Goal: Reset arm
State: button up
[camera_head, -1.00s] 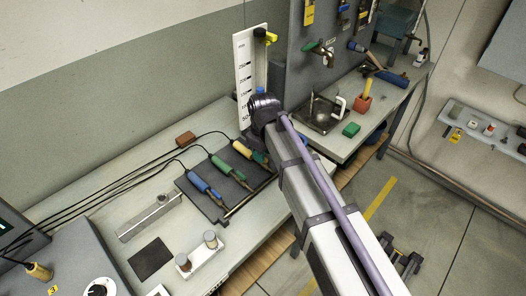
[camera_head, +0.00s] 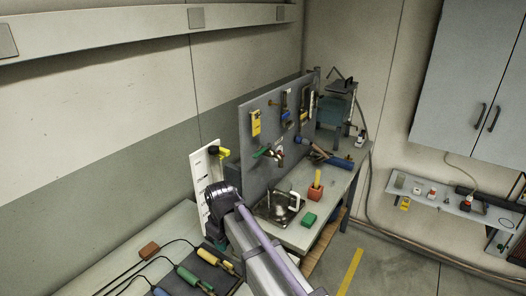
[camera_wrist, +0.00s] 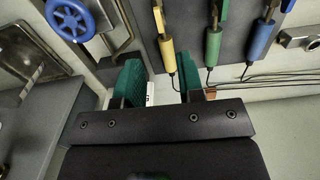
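My gripper (camera_wrist: 160,84) shows in the wrist view with two green-padded fingers held well apart and nothing between them. It hangs over the bench, near the dark mat (camera_wrist: 190,30) that carries the yellow-handled probe (camera_wrist: 167,52), the green-handled probe (camera_wrist: 212,45) and the blue-handled probe (camera_wrist: 258,45). A white scale board (camera_head: 203,185) stands beside the arm's end.
A blue handwheel (camera_wrist: 70,18) is at the top left of the wrist view. A wall shelf (camera_head: 440,195) is farther right.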

jog(key=s+d+m, duration=0.3)
jog(key=d+m, duration=0.1)
jog(key=d, duration=0.7)
jog(key=s+d+m, duration=0.3)
jog(key=d+m, duration=0.1)
jog(key=d, duration=0.7)
jog(key=s+d+m, duration=0.3)
jog(key=d+m, duration=0.1)
jog(key=d, duration=0.8)
jog(key=shift+s, duration=0.25)
jog(key=shift+o, duration=0.4)
jog(key=shift+a, duration=0.1)
